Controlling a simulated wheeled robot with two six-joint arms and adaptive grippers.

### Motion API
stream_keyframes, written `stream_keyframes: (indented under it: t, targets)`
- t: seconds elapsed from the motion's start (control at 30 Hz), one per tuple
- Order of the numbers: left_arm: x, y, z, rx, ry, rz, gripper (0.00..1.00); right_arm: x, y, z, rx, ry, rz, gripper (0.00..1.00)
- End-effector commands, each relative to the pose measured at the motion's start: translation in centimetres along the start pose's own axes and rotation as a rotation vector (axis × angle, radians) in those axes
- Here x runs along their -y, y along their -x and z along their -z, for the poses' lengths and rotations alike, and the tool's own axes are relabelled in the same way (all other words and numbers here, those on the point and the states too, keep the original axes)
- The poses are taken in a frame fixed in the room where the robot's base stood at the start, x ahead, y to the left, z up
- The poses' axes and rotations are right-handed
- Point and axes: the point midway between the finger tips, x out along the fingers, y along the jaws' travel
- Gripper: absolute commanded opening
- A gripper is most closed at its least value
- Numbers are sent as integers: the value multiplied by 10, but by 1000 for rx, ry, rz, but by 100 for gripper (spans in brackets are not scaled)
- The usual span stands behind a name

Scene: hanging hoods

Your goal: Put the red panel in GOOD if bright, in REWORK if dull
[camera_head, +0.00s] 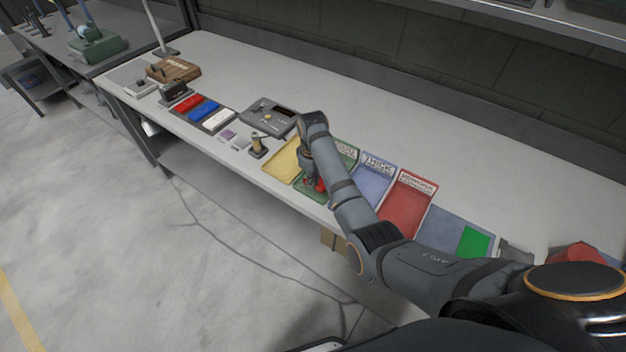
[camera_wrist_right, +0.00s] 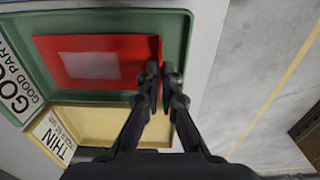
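The red panel (camera_wrist_right: 95,62) is in or just above the green tray (camera_wrist_right: 184,22), whose label reads GOOD (camera_wrist_right: 14,85). A pale rectangle shows on the panel's face; I cannot tell if it is a reflection. In the head view a little red of the panel (camera_head: 320,185) shows beside my right gripper (camera_head: 308,180), over the green tray (camera_head: 312,196). In the wrist view my right gripper (camera_wrist_right: 161,70) has its fingers close together at the panel's right edge, apparently pinching it. My left gripper is not in view.
A yellow tray (camera_head: 281,160) marked THIN in the wrist view adjoins the green one. Blue (camera_head: 371,184) and red (camera_head: 403,208) trays lie to the right, then a green panel (camera_head: 474,242). A grey device (camera_head: 268,116) and small coloured pieces (camera_head: 203,109) stand left.

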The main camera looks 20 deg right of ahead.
Motion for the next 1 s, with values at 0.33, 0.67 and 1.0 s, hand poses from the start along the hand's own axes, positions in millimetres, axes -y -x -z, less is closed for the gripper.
stream_keyframes:
  t: [0.33, 0.67, 1.0]
  targets:
    - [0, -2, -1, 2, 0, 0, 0, 0, -6, 0, 1, 0, 0, 0]
    - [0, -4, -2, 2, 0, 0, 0, 0, -11, 0, -1, 0, -1, 6]
    - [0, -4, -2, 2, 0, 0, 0, 0, -11, 0, 0, 0, 0, 32]
